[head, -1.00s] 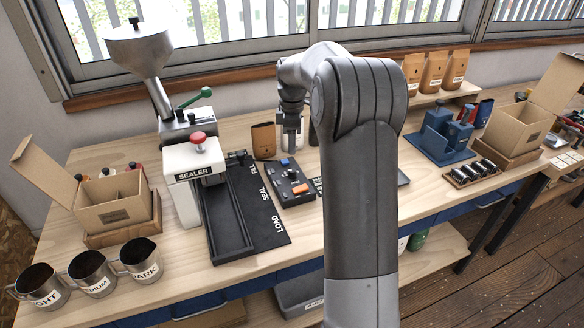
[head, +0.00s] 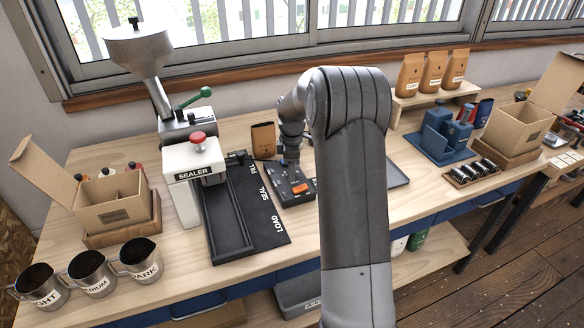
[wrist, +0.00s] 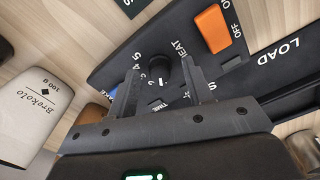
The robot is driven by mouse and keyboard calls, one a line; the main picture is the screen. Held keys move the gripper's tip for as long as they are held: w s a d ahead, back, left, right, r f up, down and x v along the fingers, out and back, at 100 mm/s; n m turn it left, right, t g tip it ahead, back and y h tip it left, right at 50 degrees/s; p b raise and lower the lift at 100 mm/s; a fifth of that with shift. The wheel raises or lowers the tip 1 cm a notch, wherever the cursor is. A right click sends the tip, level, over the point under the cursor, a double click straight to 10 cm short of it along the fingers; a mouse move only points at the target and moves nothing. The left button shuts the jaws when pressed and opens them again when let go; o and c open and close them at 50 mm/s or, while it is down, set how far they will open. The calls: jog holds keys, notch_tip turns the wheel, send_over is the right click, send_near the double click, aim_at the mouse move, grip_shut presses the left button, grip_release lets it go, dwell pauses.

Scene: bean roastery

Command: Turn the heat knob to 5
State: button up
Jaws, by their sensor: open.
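The dark control panel (head: 283,198) lies on the bench; it also fills the upper wrist view (wrist: 118,62). A black round knob (wrist: 159,67) sits among white numerals, with 2, 3, 4 and 5 legible. The HEAT label is just right of it, and a TIME label is partly hidden near my fingers. My gripper (wrist: 160,72) is open over the panel, one finger on each side of the knob, with no clear contact. In the head view my gripper (head: 291,160) is above the panel's far part.
An orange OFF switch (wrist: 212,28) is on the same panel, right of the knob. The sealer (head: 195,180) and its black tray (head: 225,222) stand to the left. A brown pouch (head: 263,140) stands behind the panel. A pale printed pouch (wrist: 30,105) is left in the wrist view.

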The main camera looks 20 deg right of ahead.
jog(key=c, duration=1)
jog(key=shift+m, duration=0.4)
jog(key=m, duration=0.4)
jog(key=shift+m, duration=0.3)
jog(key=m, duration=0.4)
jog(key=shift+m, duration=0.3)
jog(key=m, duration=1.3)
